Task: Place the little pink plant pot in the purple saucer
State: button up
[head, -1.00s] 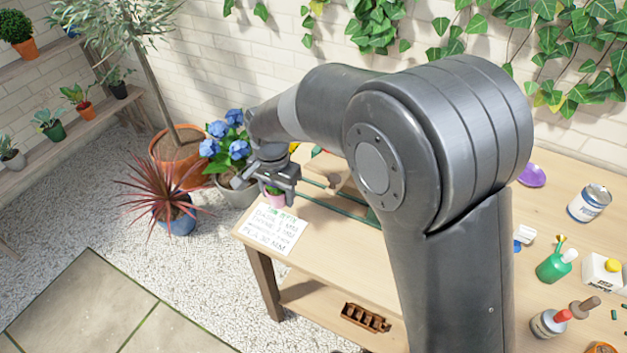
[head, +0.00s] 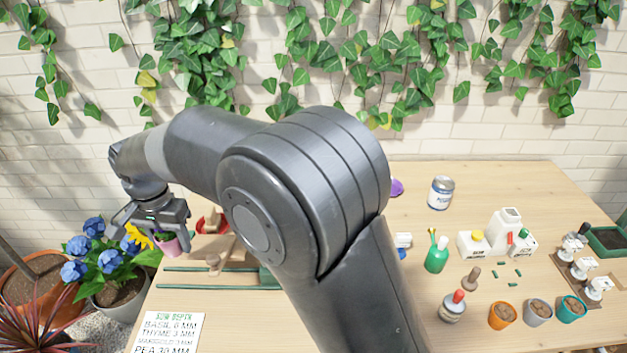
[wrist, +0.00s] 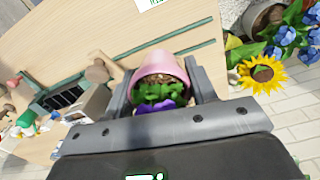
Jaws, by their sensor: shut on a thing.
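The little pink plant pot (head: 168,245) is between the fingers of my gripper (head: 158,229) at the left end of the table. In the wrist view the pink pot (wrist: 161,66) shows its rim, with green leaves and a purple bloom, and my gripper (wrist: 163,88) is shut on it. I cannot tell its exact height above the table. The purple saucer (head: 397,187) is at the back of the table, right of my arm's big joint. My arm hides part of it.
A sunflower (head: 138,236) and blue flowers stand close left of my gripper. Green rails (head: 212,269) and a lettered card (head: 168,332) lie nearby. A tin (head: 440,193), a green bottle (head: 437,255) and several small pots are to the right. Bare tabletop lies behind the tin.

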jog(key=w+d+m, duration=0.8)
jog(key=w+d, duration=1.9)
jog(key=w+d+m, duration=0.3)
jog(key=d, duration=1.6)
jog(key=w+d+m, duration=0.2)
jog(key=d+m, duration=0.1)
jog(key=d, duration=1.6)
jog(key=shift+m, duration=0.3)
jog(key=w+a+f, duration=0.2)
jog(key=f, duration=0.2)
jog(key=w+a+f, duration=0.3)
jog(key=f, duration=0.1)
jog(key=w+a+f, duration=0.2)
jog(key=a+f, duration=0.1)
jog(key=f, duration=0.1)
jog(key=shift+w+f, duration=0.2)
jog(key=shift+f, duration=1.95)
jog(key=shift+f, duration=0.25)
